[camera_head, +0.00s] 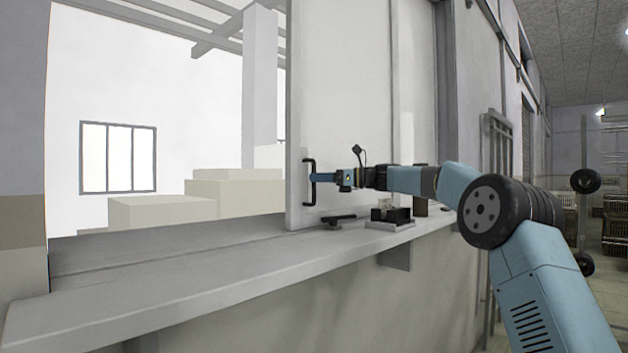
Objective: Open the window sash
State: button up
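The window sash (345,80) is a pale sliding panel in a grey frame, standing upright above the sill. A wide gap is open to its left. A black bar handle (305,194) is fixed upright near the sash's left edge. My gripper (317,178) reaches in from the right, level with the handle's middle. Its blue fingertips are at the handle and seem to meet it. The fingers are small and seen from the side, so whether they are closed around the bar cannot be told.
A grey sill (200,268) runs below the sash. On it lie a flat black item (338,218) and a small dark block on a grey base (390,222), under my forearm. Pale boxes (240,190) stand beyond the opening. Racks with crates (612,225) are at the far right.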

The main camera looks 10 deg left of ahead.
jog(key=d, duration=1.1)
jog(key=shift+s+d, duration=0.15)
jog(key=shift+d, duration=0.2)
jog(key=shift+f, duration=0.1)
jog(key=s+d+f+n+t+h, duration=0.1)
jog(key=s+f+n+h, duration=0.25)
jog(key=s, duration=0.55)
jog(key=s+d+f+n+t+h, duration=0.1)
jog(key=s+f+n+h, duration=0.3)
jog(key=s, duration=0.6)
jog(key=s+d+f+n+t+h, duration=0.1)
jog(key=s+d+f+n+h, duration=0.2)
jog(key=s+d+f, duration=0.3)
jog(key=s+d+f+n+t+h, duration=0.1)
jog(key=s+d+f+n+h, duration=0.3)
jog(key=s+d, duration=0.5)
jog(key=s+d+f+n+t+h, duration=0.1)
jog(key=s+d+f+n+h, duration=0.2)
jog(key=s, duration=1.4)
jog(key=d+f+n, duration=0.1)
jog(key=d+f, duration=0.3)
jog(key=shift+s+d+f, duration=0.35)
jog(key=shift+d, duration=0.05)
jog(key=shift+s+h, duration=0.1)
jog(key=shift+h, duration=0.15)
